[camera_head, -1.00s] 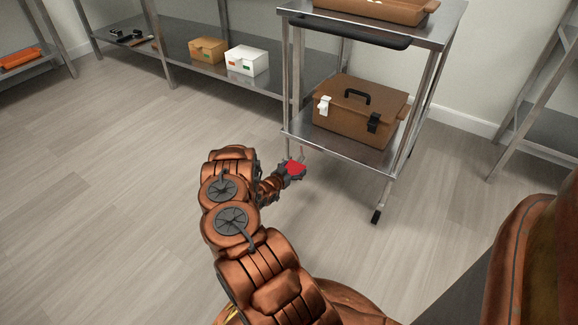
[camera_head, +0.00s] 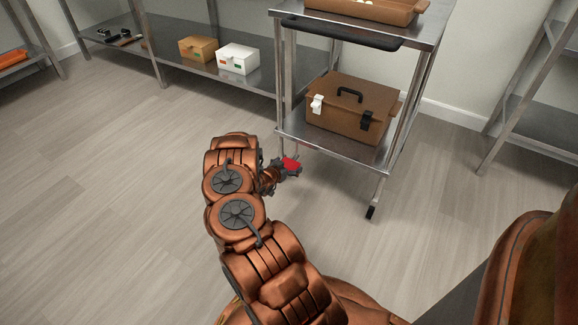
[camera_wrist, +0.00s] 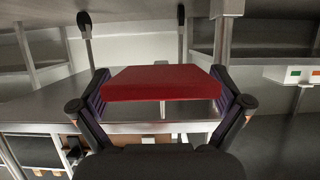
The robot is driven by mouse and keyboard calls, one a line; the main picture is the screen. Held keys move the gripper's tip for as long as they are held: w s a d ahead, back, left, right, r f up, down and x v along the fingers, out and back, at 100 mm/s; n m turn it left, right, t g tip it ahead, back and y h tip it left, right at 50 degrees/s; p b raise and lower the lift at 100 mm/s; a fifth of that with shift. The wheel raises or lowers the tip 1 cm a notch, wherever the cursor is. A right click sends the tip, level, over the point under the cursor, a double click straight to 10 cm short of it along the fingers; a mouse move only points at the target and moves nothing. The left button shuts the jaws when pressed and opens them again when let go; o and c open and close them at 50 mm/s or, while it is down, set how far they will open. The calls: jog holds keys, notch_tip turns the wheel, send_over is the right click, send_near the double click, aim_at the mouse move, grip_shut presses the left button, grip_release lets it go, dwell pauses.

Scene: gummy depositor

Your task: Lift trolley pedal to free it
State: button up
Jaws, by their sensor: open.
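The trolley (camera_head: 300,137) is a steel cart with an upper and a lower shelf and a black handle bar. Its flat red pedal (camera_head: 291,165) shows low, under the near left part of the lower shelf. In the wrist view, the red pedal (camera_wrist: 160,82) lies between the two dark fingers of my gripper (camera_wrist: 160,97), which are open and spread at its left and right ends. I cannot tell whether the pads touch it. In the head view, my gripper (camera_head: 284,169) is at the pedal, partly hidden.
A brown toolbox (camera_head: 352,108) stands on the lower shelf and a brown tray (camera_head: 375,12) on top. A steel rack with a white box (camera_head: 238,59) and a tan box (camera_head: 204,48) is behind at left. Another rack (camera_head: 535,125) stands right. The floor at left is clear.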

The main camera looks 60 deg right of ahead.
jog(key=shift+a, duration=0.1)
jog(key=v, duration=1.1)
jog(key=shift+a+r, duration=0.2)
jog(key=shift+a, duration=0.15)
dwell(0.4)
